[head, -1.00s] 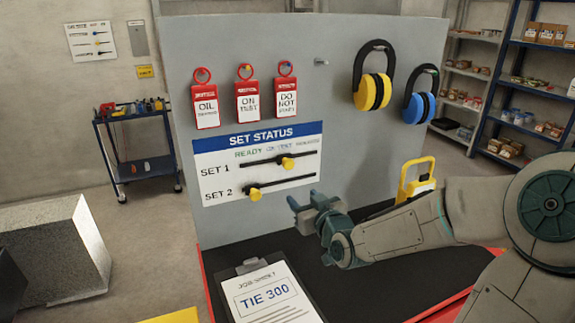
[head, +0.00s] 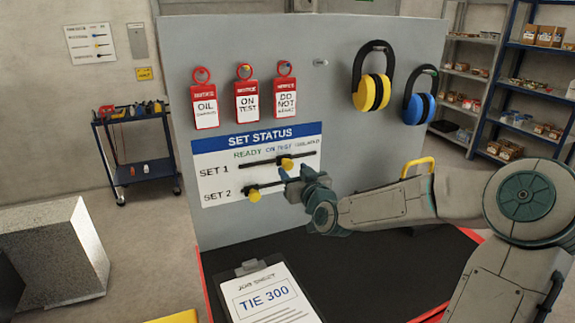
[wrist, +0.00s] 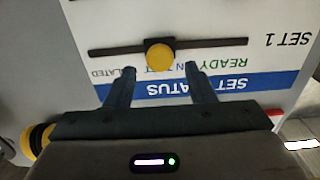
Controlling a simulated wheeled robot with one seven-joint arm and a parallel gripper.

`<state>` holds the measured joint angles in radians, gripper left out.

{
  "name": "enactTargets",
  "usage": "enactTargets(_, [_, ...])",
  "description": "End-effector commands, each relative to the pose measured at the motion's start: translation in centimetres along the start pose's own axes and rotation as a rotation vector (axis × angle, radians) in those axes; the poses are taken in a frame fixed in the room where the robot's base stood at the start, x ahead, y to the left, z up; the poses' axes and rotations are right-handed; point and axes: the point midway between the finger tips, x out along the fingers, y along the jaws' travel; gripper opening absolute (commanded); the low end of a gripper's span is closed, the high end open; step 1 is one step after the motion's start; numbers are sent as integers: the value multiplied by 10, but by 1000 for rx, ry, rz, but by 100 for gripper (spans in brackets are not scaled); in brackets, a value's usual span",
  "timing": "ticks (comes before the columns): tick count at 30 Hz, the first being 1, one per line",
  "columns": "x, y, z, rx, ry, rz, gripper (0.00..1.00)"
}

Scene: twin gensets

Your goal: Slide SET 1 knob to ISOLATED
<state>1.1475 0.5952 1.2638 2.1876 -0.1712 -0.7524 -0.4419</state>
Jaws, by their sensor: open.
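The SET STATUS board (head: 215,150) is on the grey panel, with the words READY, ON TEST and ISOLATED along its top. The yellow SET 1 knob (head: 287,163) sits around the middle of its black slide bar, under ON TEST. The yellow SET 2 knob (head: 254,195) is near the left end of its bar. My gripper (head: 287,174) is just below and right of the SET 1 knob in the head view. In the wrist view, which shows the board upside down, the SET 1 knob (wrist: 159,57) lies just beyond the open, empty fingertips (wrist: 160,71).
Three red-and-white tags (head: 246,100) hang above the board. Yellow earmuffs (head: 372,90) and blue earmuffs (head: 419,105) hang to the right. A clipboard (head: 264,295) lies on the black bench top below. A yellow-handled item (head: 417,166) stands behind my arm.

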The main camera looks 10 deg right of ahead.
Motion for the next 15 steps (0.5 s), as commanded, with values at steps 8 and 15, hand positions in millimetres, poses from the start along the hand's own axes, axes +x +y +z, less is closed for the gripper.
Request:
enactTargets(8, [37, 0, -2, 3, 2, -1, 49])
enactTargets(15, [50, 0, 0, 0, 0, -1, 49])
